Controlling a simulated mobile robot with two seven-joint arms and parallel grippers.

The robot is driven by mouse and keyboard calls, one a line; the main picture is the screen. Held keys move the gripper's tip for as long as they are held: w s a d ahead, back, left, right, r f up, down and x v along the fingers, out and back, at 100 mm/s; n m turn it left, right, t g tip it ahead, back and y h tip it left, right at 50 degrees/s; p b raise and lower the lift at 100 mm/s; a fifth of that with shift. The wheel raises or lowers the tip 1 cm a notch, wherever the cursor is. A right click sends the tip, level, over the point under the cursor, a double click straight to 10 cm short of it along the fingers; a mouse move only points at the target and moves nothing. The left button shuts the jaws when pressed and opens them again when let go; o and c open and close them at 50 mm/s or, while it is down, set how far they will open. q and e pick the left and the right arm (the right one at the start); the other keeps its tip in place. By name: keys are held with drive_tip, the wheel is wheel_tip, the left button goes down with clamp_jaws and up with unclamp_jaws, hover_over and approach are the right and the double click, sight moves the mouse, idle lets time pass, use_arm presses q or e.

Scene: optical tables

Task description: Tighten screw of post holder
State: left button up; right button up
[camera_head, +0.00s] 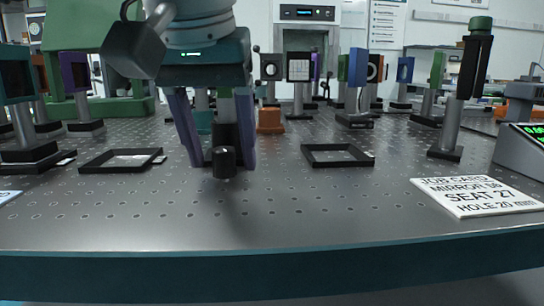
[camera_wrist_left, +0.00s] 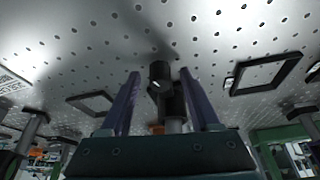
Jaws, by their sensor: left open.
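The black post holder (camera_head: 222,133) stands upright on the perforated optical table (camera_head: 290,222). Its round dark screw knob (camera_head: 224,162) faces the front. My left gripper (camera_head: 222,164) reaches down and is open, with one purple finger on each side of the post holder and gaps between. In the left wrist view the knob (camera_wrist_left: 159,72) lies between the two fingertips of the left gripper (camera_wrist_left: 160,74), and the post holder body (camera_wrist_left: 175,105) is behind it. The gripper body hides the upper part of the post in the head view. My right gripper is not in view.
Flat black square frames lie on the left (camera_head: 116,170) and right (camera_head: 340,163) of the post holder. A printed card (camera_head: 478,198) lies at the front right. Posts with optics stand behind and at both sides. The table's front middle is clear.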

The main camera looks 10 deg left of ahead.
use_arm(q)
drive_tip(key=shift+w+f, duration=0.15)
drive_tip(key=shift+f, duration=0.2)
clamp_jaws()
idle(0.3)
